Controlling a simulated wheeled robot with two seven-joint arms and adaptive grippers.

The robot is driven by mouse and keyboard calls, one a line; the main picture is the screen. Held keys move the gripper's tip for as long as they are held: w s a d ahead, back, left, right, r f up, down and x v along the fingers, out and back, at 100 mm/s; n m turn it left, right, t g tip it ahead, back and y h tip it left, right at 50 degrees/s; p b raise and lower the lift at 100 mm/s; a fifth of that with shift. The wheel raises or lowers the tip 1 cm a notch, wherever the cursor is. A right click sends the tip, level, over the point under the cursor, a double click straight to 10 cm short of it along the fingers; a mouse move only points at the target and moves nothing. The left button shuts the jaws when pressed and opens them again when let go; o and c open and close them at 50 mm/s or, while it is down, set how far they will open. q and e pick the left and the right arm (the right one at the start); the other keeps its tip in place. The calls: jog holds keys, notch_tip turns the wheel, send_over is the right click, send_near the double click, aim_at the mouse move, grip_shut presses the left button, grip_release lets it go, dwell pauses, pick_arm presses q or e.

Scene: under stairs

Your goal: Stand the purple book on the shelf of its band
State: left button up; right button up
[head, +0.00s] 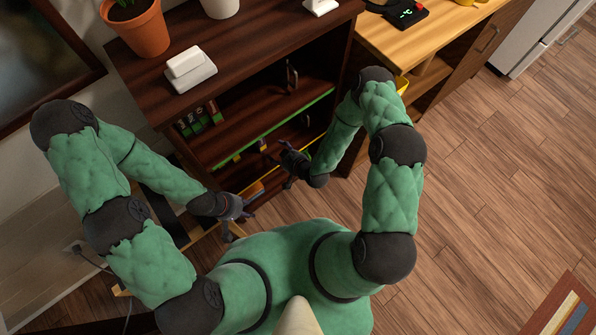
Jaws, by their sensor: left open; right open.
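The dark wooden bookcase (150,95) stands in front of me. One shelf has a green band (290,118) along its front edge, and a yellow band shows on a lower level. Several dark books with green marks (200,120) stand at the left of the upper shelf. My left gripper (238,210) is open, low in front of the bookcase's left part. My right gripper (283,158) is open, in front of the lower shelves, and hides part of them. I see nothing held in either.
On the bookcase top are a potted plant (137,28), a white box-like object (190,70) and a white pot (220,6). A lighter wooden counter (425,42) adjoins on the right. The wooden floor at right (490,180) is mostly clear, with a patterned rug (562,308) in the corner.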

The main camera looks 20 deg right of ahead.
jog(key=s+d+r+m+g, duration=0.1)
jog(key=s+g, duration=0.3)
jog(key=s, duration=0.5)
jog(key=s+d+r+m+g+h, duration=0.1)
jog(key=s+g, duration=0.4)
jog(key=s, duration=0.5)
notch_tip(320, 180, up, 3)
jog(key=d+m, duration=0.1)
jog(key=m, duration=0.1)
jog(key=shift+f+m+g, duration=0.15)
jog(key=shift+m+g, duration=0.15)
jog(key=shift+m, duration=0.1)
jog(key=shift+a, duration=0.1)
